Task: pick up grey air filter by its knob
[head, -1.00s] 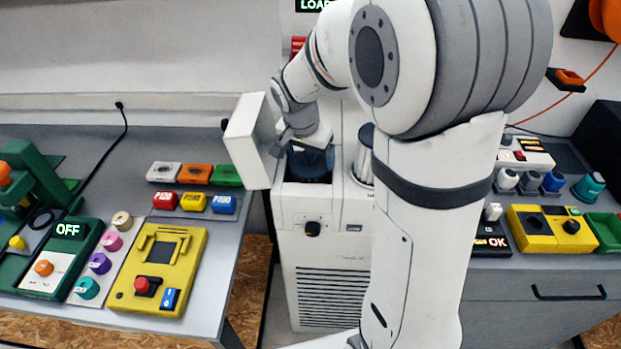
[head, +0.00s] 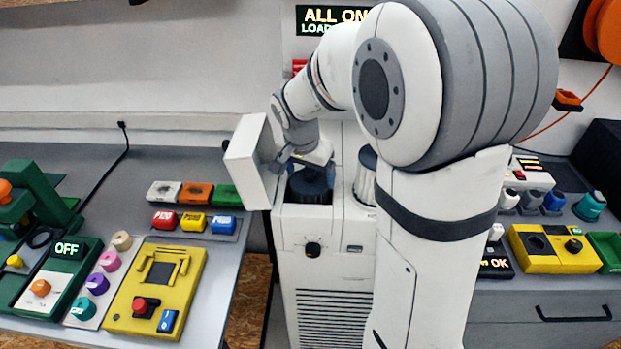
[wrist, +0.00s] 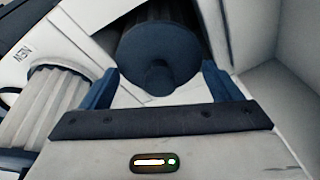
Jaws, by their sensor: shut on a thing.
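The grey air filter (head: 310,188) is a dark round cylinder in the top opening of the white machine. In the wrist view its dark end cap (wrist: 150,45) and small round knob (wrist: 158,78) face me, with a pleated body behind. My gripper (head: 309,166) is over the filter from above. In the wrist view my gripper (wrist: 160,70) has a blue finger on each side of the cap and knob, shut on the filter. The exact contact is hard to see. I cannot tell whether the filter is raised.
A pale pleated filter (wrist: 55,105) stands beside the opening near a "NEW" label. The white machine's (head: 335,245) open lid (head: 247,160) stands upright close on the left. A table of coloured buttons (head: 215,270) lies left, another bench (head: 540,280) right.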

